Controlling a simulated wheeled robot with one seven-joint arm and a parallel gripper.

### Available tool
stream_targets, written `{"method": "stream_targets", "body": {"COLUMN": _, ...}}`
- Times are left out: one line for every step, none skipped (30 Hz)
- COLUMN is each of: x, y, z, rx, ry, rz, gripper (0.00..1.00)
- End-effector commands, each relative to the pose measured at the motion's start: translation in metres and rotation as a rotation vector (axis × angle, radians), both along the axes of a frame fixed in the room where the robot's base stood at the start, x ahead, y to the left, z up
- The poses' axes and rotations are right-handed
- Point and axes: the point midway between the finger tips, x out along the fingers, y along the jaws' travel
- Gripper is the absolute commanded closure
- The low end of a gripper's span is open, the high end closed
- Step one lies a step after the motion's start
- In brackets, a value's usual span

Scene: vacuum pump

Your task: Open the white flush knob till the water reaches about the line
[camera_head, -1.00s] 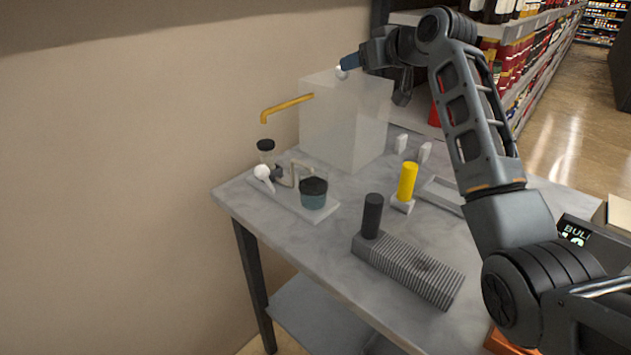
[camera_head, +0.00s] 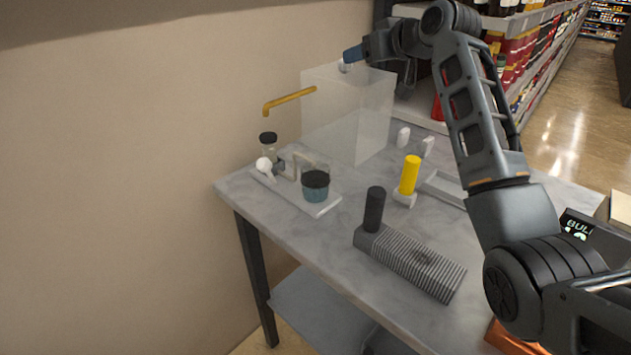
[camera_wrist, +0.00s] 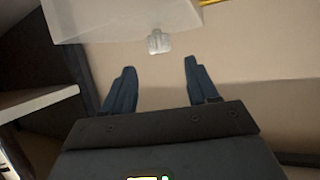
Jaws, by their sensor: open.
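A small white knob (camera_head: 345,67) sits at the top edge of a translucent box-shaped tank (camera_head: 340,125). In the wrist view a pale knob (camera_wrist: 159,42) projects from the tank's edge (camera_wrist: 120,20). My gripper (camera_head: 351,56) is at the tank's top, close to this knob. In the wrist view its two dark fingers (camera_wrist: 160,68) are apart with nothing between them, and the knob is just beyond their tips. A second white round knob (camera_head: 263,164) is on a small tray (camera_head: 320,208) on the table. No water line can be made out.
A yellow pipe (camera_head: 289,100) sticks out left of the tank. A small jar (camera_head: 268,147), a dark-topped cup (camera_head: 315,190), a yellow cylinder (camera_head: 410,175) and a black cylinder (camera_head: 374,208) stand on the grey table (camera_head: 330,240). The wall is close at left; shelves (camera_head: 545,40) are behind.

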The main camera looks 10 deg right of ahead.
Motion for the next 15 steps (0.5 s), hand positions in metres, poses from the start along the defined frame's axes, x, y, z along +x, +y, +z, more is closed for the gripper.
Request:
{"method": "stream_targets", "body": {"x": 0.000, "y": 0.000, "z": 0.000, "rx": 0.000, "ry": 0.000, "rz": 0.000, "gripper": 0.41}}
{"method": "stream_targets", "body": {"x": 0.000, "y": 0.000, "z": 0.000, "rx": 0.000, "ry": 0.000, "rz": 0.000, "gripper": 0.41}}
{"method": "stream_targets", "body": {"x": 0.000, "y": 0.000, "z": 0.000, "rx": 0.000, "ry": 0.000, "rz": 0.000, "gripper": 0.41}}
{"method": "stream_targets", "body": {"x": 0.000, "y": 0.000, "z": 0.000, "rx": 0.000, "ry": 0.000, "rz": 0.000, "gripper": 0.41}}
{"method": "stream_targets", "body": {"x": 0.000, "y": 0.000, "z": 0.000, "rx": 0.000, "ry": 0.000, "rz": 0.000, "gripper": 0.41}}
{"method": "stream_targets", "body": {"x": 0.000, "y": 0.000, "z": 0.000, "rx": 0.000, "ry": 0.000, "rz": 0.000, "gripper": 0.41}}
{"method": "stream_targets", "body": {"x": 0.000, "y": 0.000, "z": 0.000, "rx": 0.000, "ry": 0.000, "rz": 0.000, "gripper": 0.41}}
{"method": "stream_targets", "body": {"x": 0.000, "y": 0.000, "z": 0.000, "rx": 0.000, "ry": 0.000, "rz": 0.000, "gripper": 0.41}}
{"method": "stream_targets", "body": {"x": 0.000, "y": 0.001, "z": 0.000, "rx": 0.000, "ry": 0.000, "rz": -0.002, "gripper": 0.41}}
{"method": "stream_targets", "body": {"x": 0.000, "y": 0.002, "z": 0.001, "rx": 0.000, "ry": -0.001, "rz": -0.005, "gripper": 0.41}}
{"method": "stream_targets", "body": {"x": 0.001, "y": 0.004, "z": 0.002, "rx": 0.002, "ry": -0.001, "rz": -0.012, "gripper": 0.41}}
{"method": "stream_targets", "body": {"x": 0.001, "y": 0.007, "z": 0.004, "rx": 0.002, "ry": -0.004, "rz": -0.027, "gripper": 0.41}}
{"method": "stream_targets", "body": {"x": 0.002, "y": 0.011, "z": 0.006, "rx": 0.003, "ry": -0.005, "rz": -0.042, "gripper": 0.41}}
{"method": "stream_targets", "body": {"x": 0.003, "y": 0.014, "z": 0.007, "rx": 0.005, "ry": -0.007, "rz": -0.061, "gripper": 0.41}}
{"method": "stream_targets", "body": {"x": 0.003, "y": 0.019, "z": 0.009, "rx": 0.007, "ry": -0.008, "rz": -0.092, "gripper": 0.41}}
